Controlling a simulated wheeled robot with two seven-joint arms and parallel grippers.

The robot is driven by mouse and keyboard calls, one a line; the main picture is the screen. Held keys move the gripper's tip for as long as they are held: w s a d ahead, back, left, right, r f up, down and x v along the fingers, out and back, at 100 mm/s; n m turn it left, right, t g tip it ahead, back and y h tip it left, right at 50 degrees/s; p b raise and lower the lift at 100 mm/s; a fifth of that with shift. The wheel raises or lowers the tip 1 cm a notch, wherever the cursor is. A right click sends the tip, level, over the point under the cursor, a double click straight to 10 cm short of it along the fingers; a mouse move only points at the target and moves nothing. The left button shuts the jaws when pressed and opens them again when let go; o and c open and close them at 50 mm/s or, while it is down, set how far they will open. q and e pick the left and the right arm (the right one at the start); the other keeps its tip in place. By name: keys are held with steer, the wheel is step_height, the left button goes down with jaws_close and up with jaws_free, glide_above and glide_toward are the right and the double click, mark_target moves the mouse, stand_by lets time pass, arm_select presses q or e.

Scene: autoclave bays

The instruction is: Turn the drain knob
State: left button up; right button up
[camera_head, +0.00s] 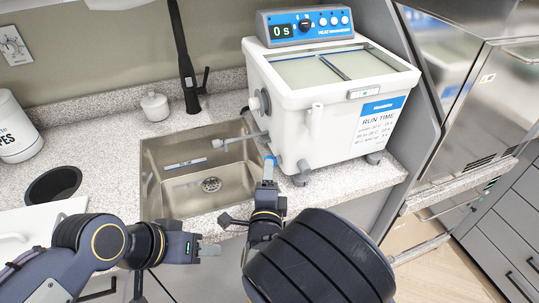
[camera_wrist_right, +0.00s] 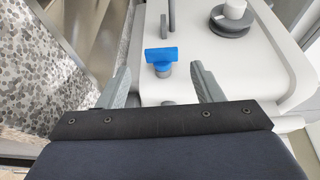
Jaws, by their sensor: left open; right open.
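The drain knob (camera_wrist_right: 161,56) is a small blue handle on a grey stem on the white side of the bath. In the right wrist view it sits ahead of my right gripper (camera_wrist_right: 160,78), roughly centred between the two open fingers, with no visible contact. In the head view, my right gripper (camera_head: 268,176) reaches up to the bath's lower left side, and a bit of blue at its tip is partly hidden. My left gripper (camera_head: 208,247) is in front of the sink, pointing right, open and holding nothing.
The white heat bath (camera_head: 335,118) stands right of a steel sink (camera_head: 175,190). A grey drain spout (camera_head: 232,140) sticks out over the sink.

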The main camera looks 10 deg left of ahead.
steer(key=shift+a, duration=0.2)
steer(key=shift+w+a+r, duration=0.1)
steer(key=shift+w+r, duration=0.05)
steer(key=shift+w, duration=0.25)
steer(key=p+x, duration=0.2)
steer(key=x, duration=0.3)
steer(key=shift+w+r, duration=0.1)
steer(key=shift+w, duration=0.05)
steer(key=shift+x, duration=0.8)
steer(key=c, duration=1)
